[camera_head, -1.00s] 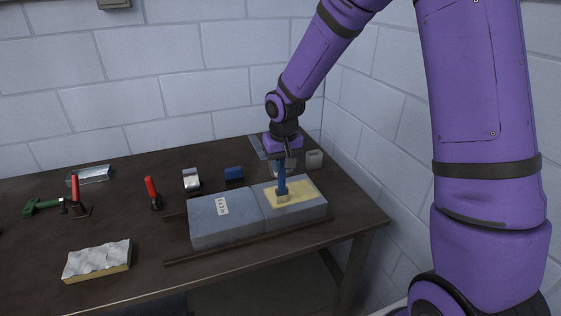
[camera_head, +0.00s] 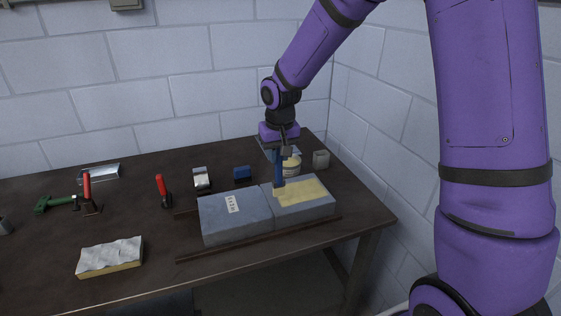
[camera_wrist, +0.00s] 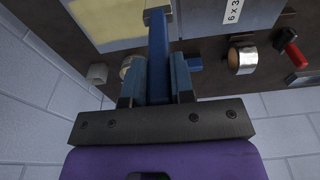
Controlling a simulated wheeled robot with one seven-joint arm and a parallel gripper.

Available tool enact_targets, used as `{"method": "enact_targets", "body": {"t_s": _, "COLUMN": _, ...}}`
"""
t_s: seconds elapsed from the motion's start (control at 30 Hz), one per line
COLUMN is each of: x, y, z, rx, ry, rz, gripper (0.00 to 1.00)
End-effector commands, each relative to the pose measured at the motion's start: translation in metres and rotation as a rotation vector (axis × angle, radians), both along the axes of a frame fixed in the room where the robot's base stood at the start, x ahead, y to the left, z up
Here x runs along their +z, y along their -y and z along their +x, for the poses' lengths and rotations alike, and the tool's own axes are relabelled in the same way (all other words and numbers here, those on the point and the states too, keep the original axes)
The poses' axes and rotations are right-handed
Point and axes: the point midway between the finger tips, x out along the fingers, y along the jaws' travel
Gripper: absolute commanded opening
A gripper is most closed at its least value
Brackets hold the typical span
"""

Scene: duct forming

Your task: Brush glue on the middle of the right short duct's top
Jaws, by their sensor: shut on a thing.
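The right short duct (camera_head: 309,211) is a grey box on the table, end to end with the left duct (camera_head: 222,230), which bears a white label. A pale yellow glue patch (camera_head: 303,192) covers much of the right duct's top; it also shows in the wrist view (camera_wrist: 97,18). My gripper (camera_head: 279,150) is above the right duct's back left part, shut on a blue-handled brush (camera_head: 278,167). The brush points down, its tip at the left edge of the glue. In the wrist view the brush (camera_wrist: 158,50) lies between the fingers (camera_wrist: 159,88).
A glue pot (camera_head: 292,167) stands behind the right duct, with a grey cup (camera_head: 321,159) to its right. A blue block (camera_head: 242,173), tape roll (camera_head: 202,178) and red-handled tool (camera_head: 162,188) stand behind the left duct. Dark rails flank the ducts. An insulation piece (camera_head: 108,258) lies front left.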

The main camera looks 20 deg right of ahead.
Motion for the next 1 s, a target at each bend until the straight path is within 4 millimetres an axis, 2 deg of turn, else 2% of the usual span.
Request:
{"method": "enact_targets", "body": {"t_s": 0.3, "x": 0.030, "y": -0.006, "z": 0.002, "rx": 0.001, "ry": 0.003, "rz": 0.000, "gripper": 0.00}}
{"method": "enact_targets", "body": {"t_s": 0.5, "x": 0.043, "y": -0.008, "z": 0.002, "rx": 0.000, "ry": 0.001, "rz": 0.000, "gripper": 0.00}}
{"method": "enact_targets", "body": {"t_s": 1.0, "x": 0.044, "y": -0.008, "z": 0.002, "rx": 0.000, "ry": 0.001, "rz": 0.000, "gripper": 0.00}}
